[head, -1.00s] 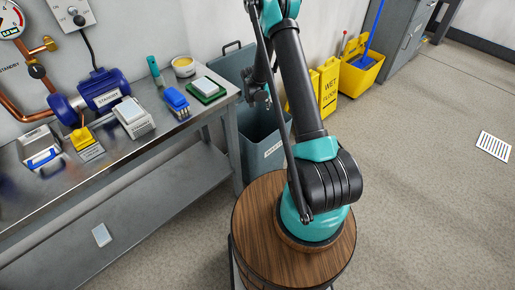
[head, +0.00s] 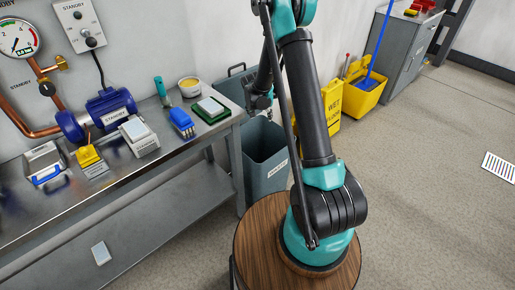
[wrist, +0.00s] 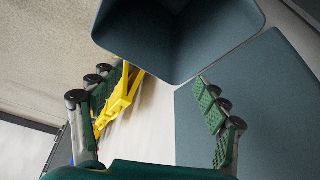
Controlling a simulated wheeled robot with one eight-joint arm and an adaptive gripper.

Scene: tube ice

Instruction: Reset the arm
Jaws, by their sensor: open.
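My gripper (wrist: 155,115) is open and empty in the wrist view, its two green padded fingers wide apart. In the head view my gripper (head: 260,103) hangs beside my arm, in front of the wall and above the grey-blue bin (head: 266,165). My arm partly hides it there. The wrist view shows the open bin (wrist: 180,40) beyond the fingers, with nothing visible inside the part that shows. The fingers touch nothing that I can see.
A yellow wet-floor sign (head: 334,105) and yellow mop bucket (head: 365,90) stand behind. Floor at right is mostly clear.

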